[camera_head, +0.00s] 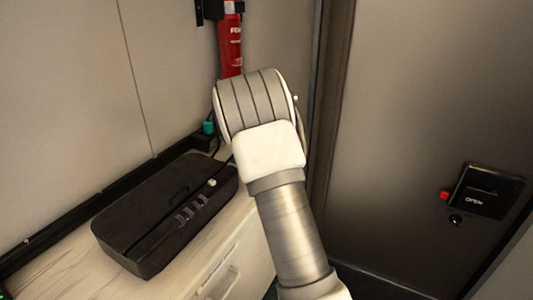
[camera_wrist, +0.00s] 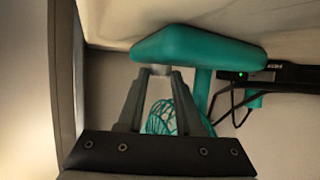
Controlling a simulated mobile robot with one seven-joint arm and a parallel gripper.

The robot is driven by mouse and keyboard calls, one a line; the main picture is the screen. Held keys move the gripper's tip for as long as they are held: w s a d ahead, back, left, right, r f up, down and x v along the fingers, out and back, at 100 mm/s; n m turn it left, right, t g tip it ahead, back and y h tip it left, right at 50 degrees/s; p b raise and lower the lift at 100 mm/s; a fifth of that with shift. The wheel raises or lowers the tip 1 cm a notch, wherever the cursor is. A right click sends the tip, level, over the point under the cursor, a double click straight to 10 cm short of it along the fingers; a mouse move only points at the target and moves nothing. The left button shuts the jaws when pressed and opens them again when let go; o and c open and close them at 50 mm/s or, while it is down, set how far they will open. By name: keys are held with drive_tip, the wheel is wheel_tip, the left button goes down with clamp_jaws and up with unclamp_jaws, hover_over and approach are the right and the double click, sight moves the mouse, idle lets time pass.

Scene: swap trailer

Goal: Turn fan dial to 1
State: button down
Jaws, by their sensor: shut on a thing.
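The wrist view appears upside down and shows the teal fan, with its thick base (camera_wrist: 205,46) against the pale wooden surface and its wire cage (camera_wrist: 172,118) seen partly between my fingers. A small light grey dial (camera_wrist: 158,70) sits at the edge of the base. My gripper (camera_wrist: 157,74) is shut on this dial, with one finger on each side. The dial's marking cannot be read. In the head view, only a small teal piece (camera_head: 208,127) shows beside my arm, which hides my gripper.
A black case (camera_head: 165,212) lies on the wooden counter (camera_head: 70,270), left of my arm. A red fire extinguisher (camera_head: 230,45) hangs on the wall behind. A door with an "OPEN" panel (camera_head: 488,190) stands at right. A power strip (camera_wrist: 290,76) with cables lies beside the fan.

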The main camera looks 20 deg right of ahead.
drive_tip(key=shift+w+a+m+h, duration=0.1)
drive_tip(key=shift+a+m+h, duration=0.05)
drive_tip(key=shift+m+h, duration=0.3)
idle(0.3)
drive_tip(key=c, duration=0.6)
unclamp_jaws()
drive_tip(key=shift+o, duration=0.2)
drive_tip(key=shift+r, duration=0.1)
drive_tip(key=p+v, duration=0.5)
drive_tip(key=v, duration=1.2)
drive_tip(key=shift+a+r, duration=0.15)
drive_tip(key=shift+r, duration=0.05)
